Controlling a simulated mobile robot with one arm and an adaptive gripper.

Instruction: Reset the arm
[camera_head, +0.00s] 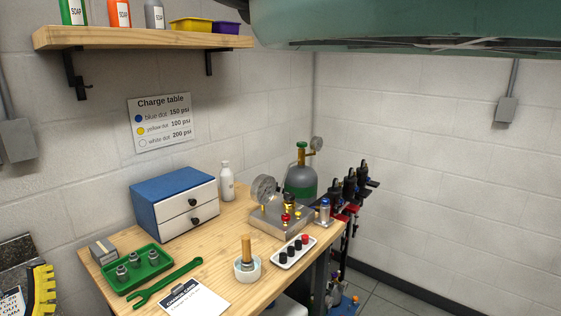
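The task names only my arm. A large teal shape (420,22) fills the top right of the head view; I cannot tell whether it is part of my arm. No gripper fingers show in this view. The wooden table (120,271) below holds several items. My gripper's pose and whether it holds anything cannot be seen.
On the table stand a blue-and-white drawer box (175,205), a green tray (156,274), a green wrench (165,283), a gauge block (283,214) and a white tray (294,253). A green gas cylinder (301,178) is behind. A wooden shelf (140,39) hangs above left.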

